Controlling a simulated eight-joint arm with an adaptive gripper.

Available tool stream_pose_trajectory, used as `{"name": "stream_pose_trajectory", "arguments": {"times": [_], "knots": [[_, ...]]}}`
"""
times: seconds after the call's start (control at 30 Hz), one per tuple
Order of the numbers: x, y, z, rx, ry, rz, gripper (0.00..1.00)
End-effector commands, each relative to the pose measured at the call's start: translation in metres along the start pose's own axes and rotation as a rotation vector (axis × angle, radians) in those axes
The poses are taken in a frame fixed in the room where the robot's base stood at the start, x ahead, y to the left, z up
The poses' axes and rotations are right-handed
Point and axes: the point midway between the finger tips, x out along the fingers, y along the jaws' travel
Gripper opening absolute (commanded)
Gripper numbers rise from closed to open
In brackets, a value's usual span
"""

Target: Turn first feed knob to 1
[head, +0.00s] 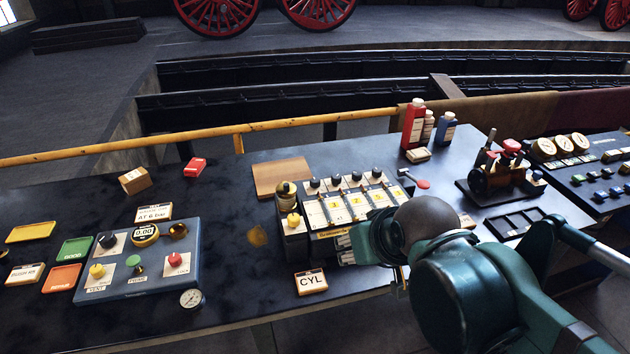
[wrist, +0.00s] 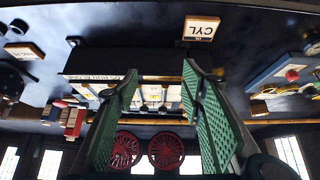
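The feed box (head: 327,235) stands in the middle of the bench. It has several black knobs in a row along its far edge and pale panels with yellow number marks. The leftmost black knob (head: 315,183) is clear of my gripper, but its setting is too small to read. My gripper (head: 344,249) is at the near right side of the box and hides part of its front. In the wrist view the feed box (wrist: 100,62) appears upside down beyond my open, empty gripper (wrist: 159,70). I cannot tell whether the fingers touch the box.
A CYL sign (head: 311,281) stands before the box. A blue control panel (head: 137,270) lies further left. Red and blue bottles (head: 413,124) stand behind; a dark rack (head: 515,223) lies right.

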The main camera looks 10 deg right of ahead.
Motion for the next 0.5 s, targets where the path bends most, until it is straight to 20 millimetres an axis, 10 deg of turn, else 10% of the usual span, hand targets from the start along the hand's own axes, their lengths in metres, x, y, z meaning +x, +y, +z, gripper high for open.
{"name": "stream_pose_trajectory", "arguments": {"times": [0.5], "knots": [[-0.006,-0.001,-0.031,-0.004,-0.042,-0.001,0.35]]}}
